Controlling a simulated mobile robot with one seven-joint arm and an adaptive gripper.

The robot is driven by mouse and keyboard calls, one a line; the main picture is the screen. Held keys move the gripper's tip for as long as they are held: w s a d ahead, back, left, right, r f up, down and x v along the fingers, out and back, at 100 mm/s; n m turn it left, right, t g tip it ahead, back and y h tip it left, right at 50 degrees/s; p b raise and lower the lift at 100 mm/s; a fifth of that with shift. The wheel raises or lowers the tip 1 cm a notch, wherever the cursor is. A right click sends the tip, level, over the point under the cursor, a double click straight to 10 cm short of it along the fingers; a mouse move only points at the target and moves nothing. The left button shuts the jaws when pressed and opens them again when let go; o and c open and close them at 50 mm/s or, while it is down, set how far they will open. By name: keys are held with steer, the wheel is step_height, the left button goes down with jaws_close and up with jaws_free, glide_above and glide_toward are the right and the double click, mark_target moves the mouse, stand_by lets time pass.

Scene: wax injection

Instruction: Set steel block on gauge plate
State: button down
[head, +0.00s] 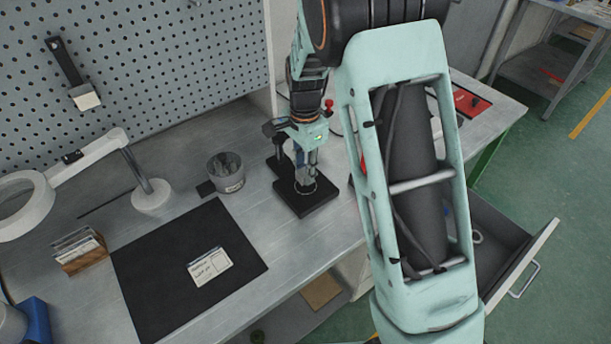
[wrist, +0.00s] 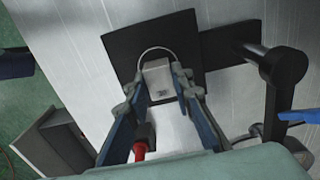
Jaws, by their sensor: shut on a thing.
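My gripper (wrist: 160,88) is shut on a small pale steel block (wrist: 158,77), with a blue finger on each side of it. In the wrist view the block is over the black gauge plate (wrist: 124,52), within or overlapping a thin light ring marked there. I cannot tell whether the block touches the plate. In the head view my gripper (head: 305,178) points down over the same plate (head: 302,208) on the bench. The fingers mostly hide the block there.
A black post (wrist: 284,70) rises beside the plate. A grey cup (head: 226,173) and a lamp base (head: 152,196) stand to the left. A dark mat (head: 155,265) holds a white card (head: 210,266). An open drawer (head: 500,240) juts out at right.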

steer(key=shift+d+f, duration=0.1)
steer(key=shift+f, duration=1.05)
steer(key=shift+f, duration=0.25)
steer(key=c, duration=1.7)
jaws_free()
steer(key=shift+s, duration=0.1)
steer(key=shift+r, duration=0.1)
step_height(320, 180, up, 12)
steer(key=shift+r, duration=0.15)
